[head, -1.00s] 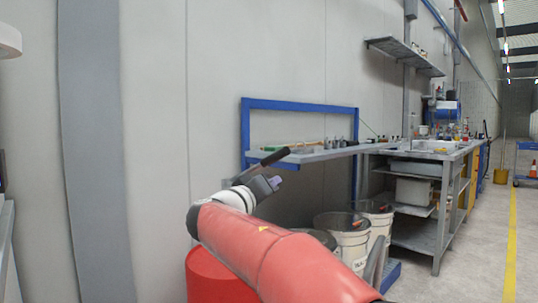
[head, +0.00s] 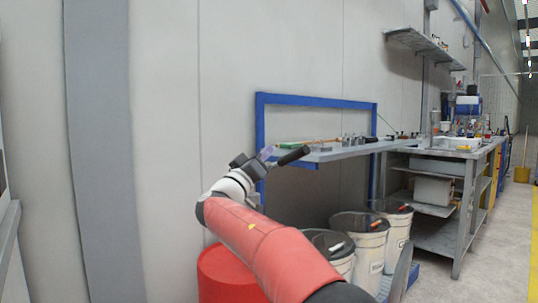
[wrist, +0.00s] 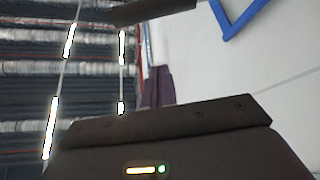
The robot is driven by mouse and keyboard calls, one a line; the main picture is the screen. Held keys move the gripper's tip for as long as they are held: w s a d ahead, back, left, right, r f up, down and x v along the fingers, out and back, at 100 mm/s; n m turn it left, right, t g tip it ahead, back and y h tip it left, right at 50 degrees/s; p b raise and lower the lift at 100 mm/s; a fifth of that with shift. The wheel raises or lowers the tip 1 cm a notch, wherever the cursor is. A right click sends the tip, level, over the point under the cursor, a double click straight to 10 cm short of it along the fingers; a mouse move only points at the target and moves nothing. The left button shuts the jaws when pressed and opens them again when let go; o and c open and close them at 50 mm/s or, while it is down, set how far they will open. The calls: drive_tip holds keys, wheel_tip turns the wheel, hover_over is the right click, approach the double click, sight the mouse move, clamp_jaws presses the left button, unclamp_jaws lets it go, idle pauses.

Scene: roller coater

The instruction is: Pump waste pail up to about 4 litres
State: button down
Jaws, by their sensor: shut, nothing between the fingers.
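Several pale pails stand on the floor under the blue-framed bench: a near pail (head: 345,267), a middle pail (head: 367,250) and a far pail (head: 398,233). Their labels are too small to read, so I cannot tell which is the waste pail. No pump is clearly made out. My gripper (head: 267,153) is raised in front of the bench's left end, above and left of the pails. It is shut and empty.
A red drum (head: 222,278) stands below my arm, left of the pails. The bench shelf (head: 335,154) holds small tools. A grey workbench (head: 430,235) with a sink stands to the right. Open floor (head: 495,265) lies at the far right.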

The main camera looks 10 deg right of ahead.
drive_tip(key=p+x, duration=0.3)
drive_tip(key=x, duration=0.5)
drive_tip(key=shift+s+d+f+b, duration=0.15)
drive_tip(key=shift+d+f, duration=0.1)
drive_tip(key=shift+f, duration=0.35)
drive_tip(key=shift+s+d+f+b, duration=0.15)
drive_tip(key=shift+d+f, duration=0.1)
drive_tip(key=shift+f, duration=0.35)
drive_tip(key=shift+s+d+f, duration=0.2)
drive_tip(key=shift+d+f, duration=0.05)
drive_tip(key=shift+f, duration=0.35)
drive_tip(key=shift+f, duration=0.1)
